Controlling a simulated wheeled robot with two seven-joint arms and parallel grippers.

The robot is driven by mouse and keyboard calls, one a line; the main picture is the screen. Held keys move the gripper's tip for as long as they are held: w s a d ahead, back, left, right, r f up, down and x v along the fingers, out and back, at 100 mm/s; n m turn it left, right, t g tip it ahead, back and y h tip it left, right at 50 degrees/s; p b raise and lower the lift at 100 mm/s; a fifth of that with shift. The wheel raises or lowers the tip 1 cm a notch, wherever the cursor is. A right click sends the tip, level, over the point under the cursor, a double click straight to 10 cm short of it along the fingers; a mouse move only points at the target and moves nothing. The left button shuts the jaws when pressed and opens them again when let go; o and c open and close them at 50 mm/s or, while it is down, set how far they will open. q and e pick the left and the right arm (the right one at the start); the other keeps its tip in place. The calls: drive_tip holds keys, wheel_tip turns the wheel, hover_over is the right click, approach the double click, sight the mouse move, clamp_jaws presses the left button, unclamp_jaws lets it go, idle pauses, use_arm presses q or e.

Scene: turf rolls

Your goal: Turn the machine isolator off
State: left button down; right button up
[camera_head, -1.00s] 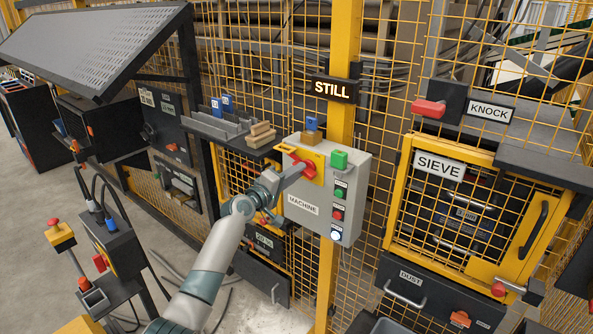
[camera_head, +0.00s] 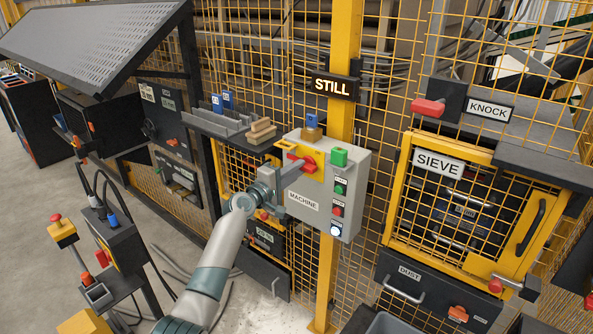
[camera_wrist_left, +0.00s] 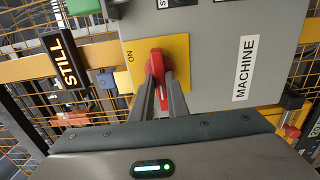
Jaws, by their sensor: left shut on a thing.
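The machine isolator is a red rotary handle (camera_wrist_left: 155,65) on a yellow plate (camera_wrist_left: 185,52), on the grey box labelled MACHINE (camera_head: 318,212). The word ON shows on the plate in the left wrist view. The red handle (camera_head: 308,162) also shows in the head view. My left gripper (camera_wrist_left: 160,82) is shut on the handle, with one finger on each side of it. In the head view my left gripper (camera_head: 300,170) reaches the box from the lower left and partly covers the plate. My right gripper is not in view.
A lit STILL sign (camera_head: 332,86) hangs on the yellow post (camera_head: 345,45). Yellow mesh guarding stands behind. A red KNOCK handle (camera_head: 428,107) is at right.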

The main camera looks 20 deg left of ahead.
use_arm(q)
drive_tip(key=c, duration=1.7)
unclamp_jaws()
drive_tip(key=shift+s, duration=0.1)
drive_tip(key=b+v, duration=0.3)
drive_tip(key=v, duration=1.4)
drive_tip(key=shift+s+a, duration=0.1)
